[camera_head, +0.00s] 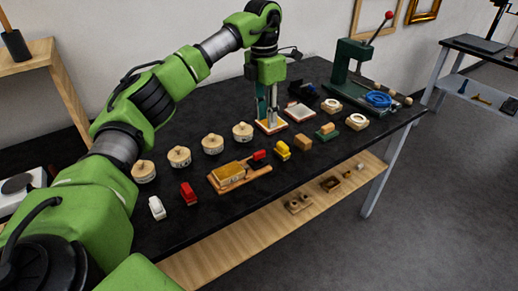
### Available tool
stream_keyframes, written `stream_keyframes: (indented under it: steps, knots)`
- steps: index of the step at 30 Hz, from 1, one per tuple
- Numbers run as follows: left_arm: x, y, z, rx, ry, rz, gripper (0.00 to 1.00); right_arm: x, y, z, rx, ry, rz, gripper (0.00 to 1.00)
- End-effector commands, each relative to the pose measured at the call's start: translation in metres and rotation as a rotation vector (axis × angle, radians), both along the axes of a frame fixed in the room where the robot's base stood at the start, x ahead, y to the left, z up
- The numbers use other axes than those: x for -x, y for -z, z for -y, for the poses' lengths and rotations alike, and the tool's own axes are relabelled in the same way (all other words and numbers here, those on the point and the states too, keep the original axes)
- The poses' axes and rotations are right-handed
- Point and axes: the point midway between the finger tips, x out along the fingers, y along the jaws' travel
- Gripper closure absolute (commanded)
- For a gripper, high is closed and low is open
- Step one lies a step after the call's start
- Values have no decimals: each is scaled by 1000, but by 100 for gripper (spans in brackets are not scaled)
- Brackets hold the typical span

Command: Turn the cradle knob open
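My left arm reaches in from the left, and its gripper (271,120) points down over a small orange-edged pad (262,127) toward the back of the black table. The fingers look close together, but they are too small to tell whether they are shut or touch anything. A wooden holder (222,187) with a tan block (230,171) lies nearer the front; it may be the cradle. A red piece (260,155) sits at its right end; I cannot tell whether it is the knob. The gripper is behind and apart from this holder. My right gripper is out of view.
Several round wooden pots (212,144) stand left of the gripper. Small red (188,194), white (157,208) and yellow (282,151) pieces lie along the front. A green press (348,62) stands at the back right near a blue coil (378,99). A wooden shelf (240,248) runs below.

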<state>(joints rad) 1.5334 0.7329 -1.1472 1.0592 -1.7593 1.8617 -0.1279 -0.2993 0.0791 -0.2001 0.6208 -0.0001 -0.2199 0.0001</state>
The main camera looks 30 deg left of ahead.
Motion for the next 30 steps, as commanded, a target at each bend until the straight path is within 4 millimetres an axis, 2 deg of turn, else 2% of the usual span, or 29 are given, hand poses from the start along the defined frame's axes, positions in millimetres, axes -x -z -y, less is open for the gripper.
stream_keyframes:
  steps: [1,3,7,21,25,30]
  knots:
    - [4,-6,-11,-24,-15,-12,74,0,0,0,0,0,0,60]
    - [8,-8,-19,-45,-28,-26,74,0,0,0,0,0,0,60]
    - [10,2,-22,-53,-33,-33,74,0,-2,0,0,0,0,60]
    - [10,96,-21,-49,-31,-33,74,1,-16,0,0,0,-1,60]
    - [9,114,-20,-48,-31,-31,74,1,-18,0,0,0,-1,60]
    - [9,125,-20,-47,-30,-28,74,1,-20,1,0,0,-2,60]
